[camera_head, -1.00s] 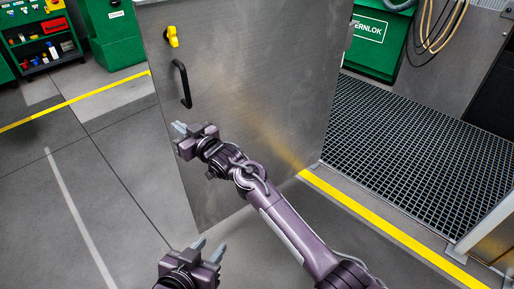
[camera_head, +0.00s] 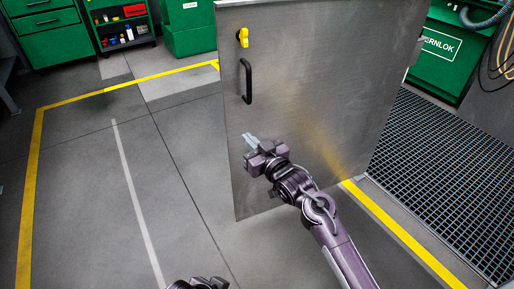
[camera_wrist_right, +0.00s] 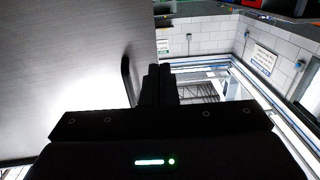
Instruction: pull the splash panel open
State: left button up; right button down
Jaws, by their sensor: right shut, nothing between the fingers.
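The splash panel (camera_head: 310,80) is a large grey metal sheet, standing upright in the head view. It sticks out over the grey floor at an angle to the yellow floor line. A black bar handle (camera_head: 247,82) and a yellow latch (camera_head: 243,38) sit near its left edge. My right gripper (camera_head: 250,138) is shut and empty, below the handle in the head view and in front of the panel's left edge. In the right wrist view its fingers (camera_wrist_right: 158,76) appear just right of the handle (camera_wrist_right: 127,80). Of my left gripper (camera_head: 198,283) only a dark part shows at the bottom edge.
A floor grating (camera_head: 450,175) lies right of the panel, beside the yellow line (camera_head: 400,235). Green cabinets (camera_head: 188,28) and a shelf cart (camera_head: 122,25) stand at the back left. The floor left of the panel is clear.

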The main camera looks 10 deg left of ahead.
pick_arm(q)
jog(key=shift+s+a+r+g+y+p, duration=0.1)
jog(key=shift+s+a+g+y+p, duration=0.15)
jog(key=shift+a, duration=0.3)
pick_arm(e)
jog(key=shift+s+a+v, duration=0.15)
jog(key=shift+v, duration=0.95)
jog(key=shift+s+a+v, duration=0.1)
jog(key=shift+a+v, duration=0.05)
jog(key=shift+v, duration=0.95)
